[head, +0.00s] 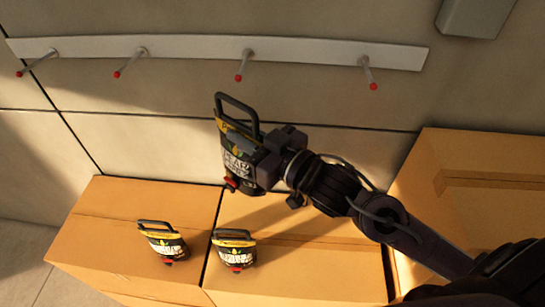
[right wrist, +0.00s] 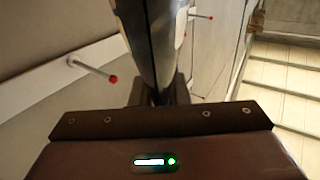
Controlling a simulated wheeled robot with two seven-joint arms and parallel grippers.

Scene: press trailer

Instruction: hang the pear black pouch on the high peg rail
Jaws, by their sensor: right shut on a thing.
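The pear black pouch (head: 238,155) is black with a yellow band and a dark loop handle on top. My right gripper (head: 262,160) is shut on it and holds it upright, a little tilted, above the boxes and in front of the wall. The high peg rail (head: 200,48) is a white strip on the wall with several red-tipped pegs, all bare. The handle is below the rail in the head view, apart from the pegs. The right wrist view shows the rail (right wrist: 48,90) with a peg at left and the pouch (right wrist: 152,45) edge-on between the fingers. My left gripper is out of view.
Two similar pouches stand on the cardboard boxes below, one at left (head: 163,242) and one nearer the middle (head: 234,250). A taller box (head: 480,165) stands at right. A grey fixture (head: 475,15) is on the wall at top right.

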